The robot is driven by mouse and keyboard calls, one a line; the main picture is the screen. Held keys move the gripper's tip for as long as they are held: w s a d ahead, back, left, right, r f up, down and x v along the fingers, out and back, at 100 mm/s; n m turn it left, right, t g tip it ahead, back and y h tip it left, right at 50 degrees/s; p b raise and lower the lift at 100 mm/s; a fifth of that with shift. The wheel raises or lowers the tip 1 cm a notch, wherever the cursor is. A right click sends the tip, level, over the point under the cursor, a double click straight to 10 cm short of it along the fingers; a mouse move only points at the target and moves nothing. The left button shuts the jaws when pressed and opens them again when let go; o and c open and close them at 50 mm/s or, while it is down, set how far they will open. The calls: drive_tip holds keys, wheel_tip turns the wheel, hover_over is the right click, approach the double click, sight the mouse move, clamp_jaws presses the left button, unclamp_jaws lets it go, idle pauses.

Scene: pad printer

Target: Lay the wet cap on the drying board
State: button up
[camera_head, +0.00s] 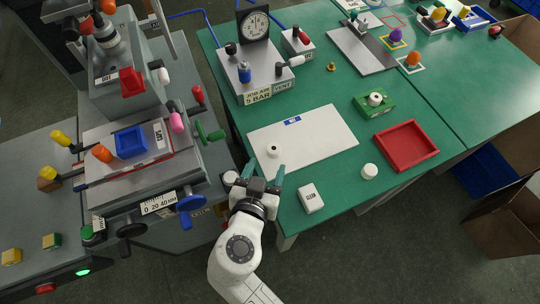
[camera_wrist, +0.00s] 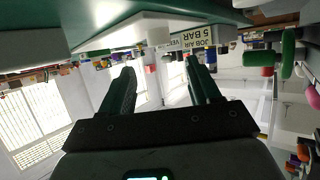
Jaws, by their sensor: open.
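A white cap with a dark mark on top (camera_head: 273,150) sits on the left front part of the white drying board (camera_head: 325,135), which carries a blue label. My gripper (camera_head: 265,174) is open and empty at the table's left front edge, just in front of the board and apart from the cap. In the wrist view, which is upside down, my gripper (camera_wrist: 163,75) shows spread fingers with nothing between them. The board (camera_wrist: 130,33) and a white cap (camera_wrist: 158,37) on it show beyond the fingers.
A similar marked cap sits on a green block (camera_head: 374,103). A plain white cap (camera_head: 370,171) stands beside the red tray (camera_head: 405,146). A white box (camera_head: 311,198) lies at the front edge. The pad printer (camera_head: 130,150) stands left; a gauge unit (camera_head: 252,75) stands behind the board.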

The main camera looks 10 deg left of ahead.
drive_tip(key=v, duration=0.5)
idle(0.6)
